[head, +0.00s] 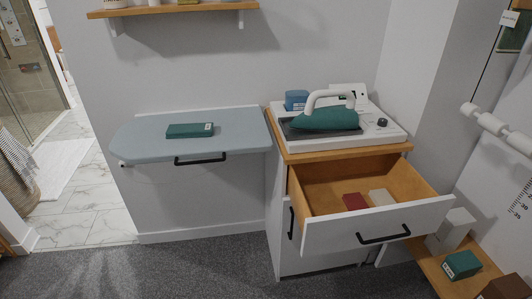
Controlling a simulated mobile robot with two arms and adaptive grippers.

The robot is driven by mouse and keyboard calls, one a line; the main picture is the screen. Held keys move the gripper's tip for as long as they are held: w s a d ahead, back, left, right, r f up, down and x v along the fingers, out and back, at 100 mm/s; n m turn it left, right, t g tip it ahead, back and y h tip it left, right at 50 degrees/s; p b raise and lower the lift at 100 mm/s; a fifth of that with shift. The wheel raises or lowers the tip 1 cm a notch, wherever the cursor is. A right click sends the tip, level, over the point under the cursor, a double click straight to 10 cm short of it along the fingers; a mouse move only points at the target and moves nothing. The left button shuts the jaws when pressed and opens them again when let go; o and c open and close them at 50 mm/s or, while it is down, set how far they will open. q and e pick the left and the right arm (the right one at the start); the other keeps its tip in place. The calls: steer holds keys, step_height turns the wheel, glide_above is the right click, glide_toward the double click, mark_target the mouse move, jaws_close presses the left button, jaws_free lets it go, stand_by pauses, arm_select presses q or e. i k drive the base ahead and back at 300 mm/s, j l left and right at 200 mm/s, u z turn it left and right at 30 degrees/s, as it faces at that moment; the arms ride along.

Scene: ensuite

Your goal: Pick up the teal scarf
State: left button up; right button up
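A flat teal block-shaped item (190,131) with a small white label lies on the blue-grey fold-down board (150,144) at the left. A second teal item (462,265), also with a white label, sits on the low wooden shelf (428,268) at the lower right. Both look like neat boxes or folded bundles; I cannot tell which is the scarf. Neither of my grippers is in view, and nothing touches either teal item.
An open wooden drawer (325,225) juts from the white cabinet, holding a red item (354,201) and a cream item (381,197). A teal iron (325,119) stands on top beside a blue box (296,99). A wall shelf (160,11) hangs above the board. Grey carpet (190,270) is clear.

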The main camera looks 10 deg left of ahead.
mark_target(192, 131)
steer(key=i+j+u, duration=0.1)
steer(key=i+j, duration=0.25)
steer(key=j, duration=0.15)
steer(key=i+j, duration=0.4)
steer(key=j+u, duration=0.05)
